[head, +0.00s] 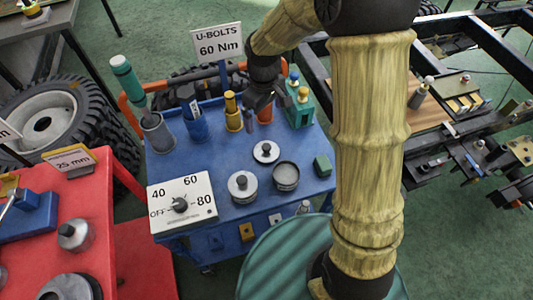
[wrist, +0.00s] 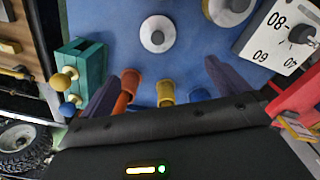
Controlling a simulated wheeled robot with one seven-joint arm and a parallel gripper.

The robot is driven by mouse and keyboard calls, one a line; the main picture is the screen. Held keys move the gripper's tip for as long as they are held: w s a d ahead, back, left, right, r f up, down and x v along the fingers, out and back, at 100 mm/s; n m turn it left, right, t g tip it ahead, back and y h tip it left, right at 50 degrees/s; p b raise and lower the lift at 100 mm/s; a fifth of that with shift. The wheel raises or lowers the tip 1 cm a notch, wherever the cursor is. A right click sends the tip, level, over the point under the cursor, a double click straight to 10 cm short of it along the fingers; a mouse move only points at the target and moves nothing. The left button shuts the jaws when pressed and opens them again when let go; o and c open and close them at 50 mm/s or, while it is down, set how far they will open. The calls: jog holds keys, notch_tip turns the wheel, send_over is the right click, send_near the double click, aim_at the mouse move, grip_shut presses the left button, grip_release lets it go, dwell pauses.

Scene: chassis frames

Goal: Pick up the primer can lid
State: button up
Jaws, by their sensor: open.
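A loose grey lid with a dark knob (head: 266,151) lies flat on the blue cart top (head: 225,150); it also shows in the wrist view (wrist: 157,34). In front of it stand an open grey can (head: 286,175) and a can with a knobbed lid on it (head: 242,186). I see no readable label saying which is primer. My gripper (head: 262,98) is at the cart's back edge, behind the loose lid. In the wrist view my gripper (wrist: 163,70) has its fingers wide apart, with nothing held; the loose lid lies ahead of them.
Orange, yellow and blue holders (wrist: 166,93) stand near my fingers. A teal block with knobs (head: 300,107) is to the right in the head view. A dial box (head: 183,203) sits front left, a small green block (head: 322,165) at right. The red bench (head: 75,195) is left.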

jog(key=shift+f, duration=0.1)
send_near(266, 146)
notch_tip(266, 146, down, 6)
jog(key=shift+s+a+r, duration=0.1)
jog(key=shift+a+r, duration=0.05)
jog(key=shift+r, duration=0.1)
jog(key=shift+p, duration=0.3)
jog(key=shift+f+p, duration=0.4)
jog(key=shift+f, duration=2.2)
jog(key=c, duration=1)
